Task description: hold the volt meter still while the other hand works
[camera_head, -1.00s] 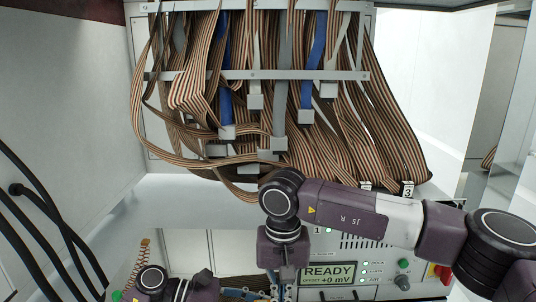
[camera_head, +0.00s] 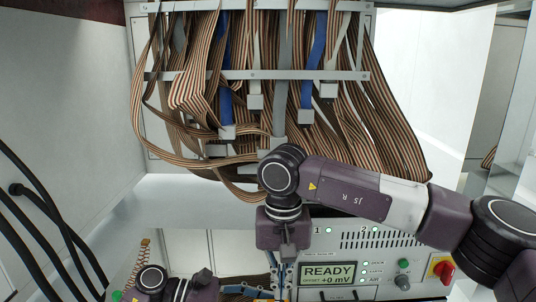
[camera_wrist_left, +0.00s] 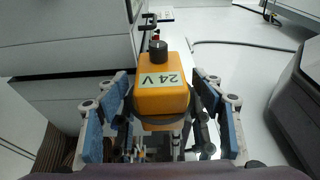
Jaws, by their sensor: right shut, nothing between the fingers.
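The volt meter (camera_wrist_left: 162,92) is an orange box with a black knob and a "24 V" label in the left wrist view. In the head view my left arm is at the bottom left, and the meter cannot be made out there. My right gripper (camera_head: 288,252) hangs downward at lower centre in front of the handler's panel, shut and empty.
Striped ribbon cables (camera_head: 345,150) hang above and behind my right arm. Black cables (camera_head: 42,232) run along the left.

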